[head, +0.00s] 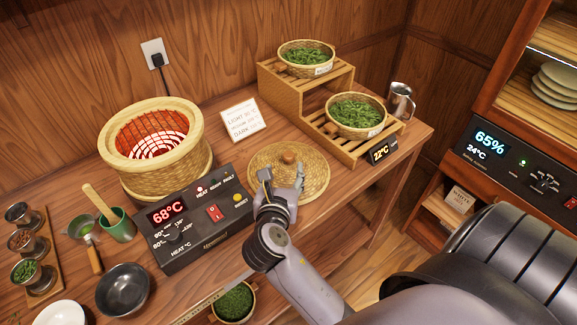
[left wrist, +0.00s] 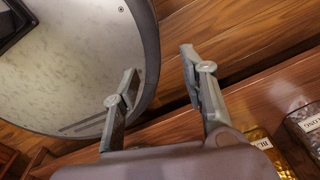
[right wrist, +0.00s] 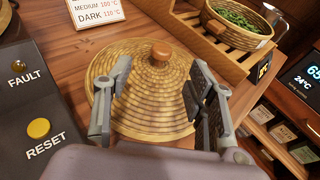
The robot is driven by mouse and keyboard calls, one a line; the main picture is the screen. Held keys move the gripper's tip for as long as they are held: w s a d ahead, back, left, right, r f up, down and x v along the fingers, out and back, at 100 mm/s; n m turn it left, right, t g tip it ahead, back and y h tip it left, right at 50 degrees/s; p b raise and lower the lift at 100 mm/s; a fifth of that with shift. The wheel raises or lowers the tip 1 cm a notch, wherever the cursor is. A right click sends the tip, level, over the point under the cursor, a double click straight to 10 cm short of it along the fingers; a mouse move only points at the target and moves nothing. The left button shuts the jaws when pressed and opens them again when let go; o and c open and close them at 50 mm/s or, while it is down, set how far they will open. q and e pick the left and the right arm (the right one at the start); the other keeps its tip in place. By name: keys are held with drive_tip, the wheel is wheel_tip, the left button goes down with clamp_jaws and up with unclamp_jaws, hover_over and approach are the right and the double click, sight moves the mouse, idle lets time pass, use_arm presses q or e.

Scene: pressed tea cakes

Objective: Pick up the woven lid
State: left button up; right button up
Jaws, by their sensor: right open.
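The woven lid (head: 305,158) is a round, straw-coloured disc with a brown wooden knob (head: 288,157). It lies flat on the wooden table, right of the heater control box. My right gripper (head: 281,180) is open over the near part of the lid, with its fingers apart. In the right wrist view, the lid (right wrist: 140,105) shows between and beyond the fingers, and the knob (right wrist: 160,50) stands past the fingertips, with nothing gripped. My left gripper (left wrist: 160,80) shows only in the left wrist view, open and empty, away from the lid.
The control box (head: 195,222) stands close left of the lid, with a woven heating basket (head: 150,180) behind it. A stepped wooden rack (head: 335,143) with two baskets of leaves is behind right. Bare table shows right of the lid.

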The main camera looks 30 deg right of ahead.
sight(288, 156)
drive_tip(key=x, duration=0.3)
drive_tip(key=shift+w+d, duration=0.1)
drive_tip(key=shift+w, duration=0.05)
drive_tip(key=shift+w+d+f, duration=0.2)
drive_tip(key=shift+w+d, duration=0.3)
drive_tip(key=x, duration=0.4)
drive_tip(key=shift+s+p, duration=0.1)
drive_tip(key=shift+p, duration=0.3)
drive_tip(key=shift+w+d+f, duration=0.2)
drive_tip(key=shift+w+d, duration=0.05)
drive_tip(key=shift+w, duration=0.1)
use_arm(q)
drive_tip(key=shift+w+d+r, duration=0.3)
drive_tip(key=shift+w+d, duration=0.15)
drive_tip(key=shift+w, duration=0.2)
drive_tip(key=shift+w+d+r, duration=0.25)
drive_tip(key=shift+w+d, duration=0.15)
drive_tip(key=shift+w, duration=0.2)
use_arm(e)
clamp_jaws()
